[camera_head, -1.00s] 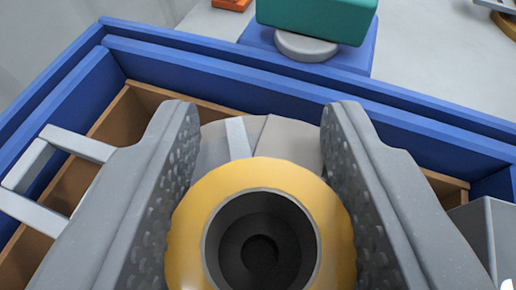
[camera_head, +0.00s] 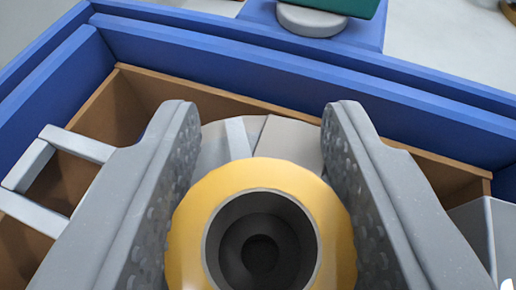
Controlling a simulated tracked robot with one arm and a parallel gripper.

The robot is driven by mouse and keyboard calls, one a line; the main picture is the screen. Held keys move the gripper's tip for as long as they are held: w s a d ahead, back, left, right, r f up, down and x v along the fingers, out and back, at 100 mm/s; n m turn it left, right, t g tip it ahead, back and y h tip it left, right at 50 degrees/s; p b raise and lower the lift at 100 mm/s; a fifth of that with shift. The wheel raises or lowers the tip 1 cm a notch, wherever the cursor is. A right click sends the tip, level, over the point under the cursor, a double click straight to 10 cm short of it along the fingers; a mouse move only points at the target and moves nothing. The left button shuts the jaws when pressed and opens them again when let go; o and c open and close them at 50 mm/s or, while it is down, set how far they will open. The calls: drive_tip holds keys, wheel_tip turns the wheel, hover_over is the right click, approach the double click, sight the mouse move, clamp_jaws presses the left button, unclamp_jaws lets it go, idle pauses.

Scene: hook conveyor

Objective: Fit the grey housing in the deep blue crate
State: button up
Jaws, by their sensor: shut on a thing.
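My gripper (camera_head: 262,125) is shut, with a grey finger on each side of the grey housing (camera_head: 215,150). Only a grey rounded part of the housing shows between the fingers. A yellow ring (camera_head: 190,215) with a dark round bore sits in front of it and hides much of it; I cannot tell if the ring belongs to the housing. The deep blue crate (camera_head: 300,75) lies beyond and below, its brown inner lining (camera_head: 150,92) showing around the fingers. The housing appears over the crate's opening; its underside and its depth relative to the rim are hidden.
A light grey frame (camera_head: 80,143) at left and a grey block (camera_head: 475,225) at right keep their place beside the fingers. Beyond the crate's far wall, a dark green thing (camera_head: 345,5) and a pale disc (camera_head: 312,20) stand by a blue base (camera_head: 258,12). Pale floor lies around.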

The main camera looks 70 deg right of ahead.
sight(260, 178)
drive_tip(key=shift+f, duration=0.95)
drive_tip(key=shift+r, duration=0.25)
idle(0.3)
drive_tip(key=shift+r+p, duration=2.9)
drive_tip(key=shift+r, duration=0.8)
drive_tip(key=shift+f, duration=0.1)
drive_tip(key=b, duration=0.4)
drive_tip(key=shift+w+d+f, duration=0.1)
drive_tip(key=shift+f, duration=0.3)
drive_tip(key=shift+b, duration=0.6)
drive_tip(key=shift+f+b, duration=0.1)
drive_tip(key=shift+b, duration=0.7)
drive_tip(key=shift+g, duration=0.3)
